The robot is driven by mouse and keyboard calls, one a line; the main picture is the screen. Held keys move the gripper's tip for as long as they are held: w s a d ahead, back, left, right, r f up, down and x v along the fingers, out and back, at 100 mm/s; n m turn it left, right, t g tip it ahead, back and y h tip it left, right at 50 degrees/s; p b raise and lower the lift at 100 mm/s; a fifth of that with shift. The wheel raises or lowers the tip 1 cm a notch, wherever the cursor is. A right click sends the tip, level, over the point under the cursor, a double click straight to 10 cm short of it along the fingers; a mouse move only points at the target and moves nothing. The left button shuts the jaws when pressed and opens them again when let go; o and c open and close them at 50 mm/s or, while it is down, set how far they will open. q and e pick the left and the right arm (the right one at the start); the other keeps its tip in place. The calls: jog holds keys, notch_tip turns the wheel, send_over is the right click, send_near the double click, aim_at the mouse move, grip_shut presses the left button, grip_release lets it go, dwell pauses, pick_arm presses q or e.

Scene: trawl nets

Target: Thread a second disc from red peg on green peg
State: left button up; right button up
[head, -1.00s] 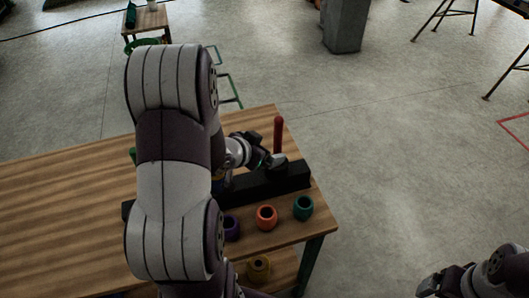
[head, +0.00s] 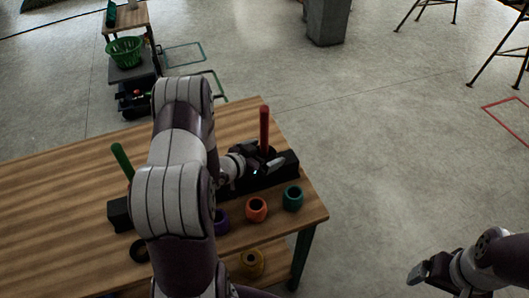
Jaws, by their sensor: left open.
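The red peg (head: 264,130) stands upright on the right part of a black base (head: 118,214) on the wooden table. The green peg (head: 122,160) rises from the left part, leaning in the picture. My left gripper (head: 268,165) is open at the red peg, low by the base. Whether a disc lies between its fingers is hidden. The ring-like pieces in sight are orange (head: 256,210), teal (head: 293,199), purple (head: 222,222) and a dark one (head: 140,250). My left arm covers the middle of the base. My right gripper (head: 420,274) is off the table at lower right.
The wooden table (head: 60,200) is bare on its left side. A yellow ring (head: 252,263) lies on a lower shelf. A green basket (head: 125,52) sits on a cart behind the table. A grey pillar (head: 328,22) stands farther back.

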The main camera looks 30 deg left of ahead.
pick_arm(q)
jog(key=shift+w+f, duration=0.1)
jog(key=shift+w, duration=0.15)
jog(key=shift+c, duration=0.3)
jog(key=c, duration=1)
notch_tip(320, 180, up, 22)
jog(key=p, duration=1.8)
jog(key=shift+f, duration=0.15)
